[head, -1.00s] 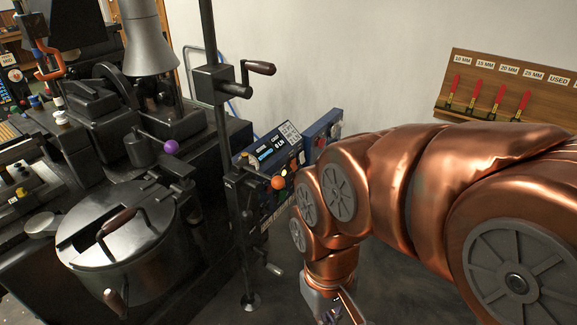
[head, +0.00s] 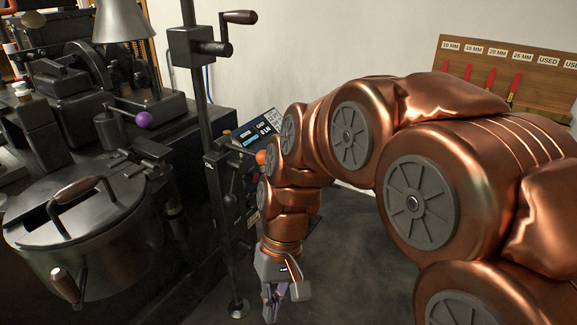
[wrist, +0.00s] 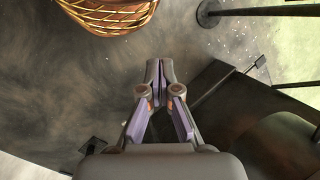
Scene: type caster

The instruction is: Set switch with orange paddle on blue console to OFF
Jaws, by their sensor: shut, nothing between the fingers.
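A console with blue-lit screens (head: 250,134) stands behind the black post, and my arm covers much of it. A round orange knob (head: 262,157) shows in front of it, at the edge of my arm. I cannot make out a switch with an orange paddle or its position. My gripper (head: 271,316) points down, low in front of the console and to the right of the post. In the wrist view my gripper (wrist: 160,68) has its fingertips together, with nothing between them, above the floor. The console is not recognisable there.
A black post (head: 205,120) with a crank handle (head: 239,17) stands left of my arm. A metal pot with a lid (head: 85,225) and dark machinery fill the left. A wicker basket (wrist: 108,12) lies on the floor in the wrist view. Grey floor (head: 345,260) is open below my arm.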

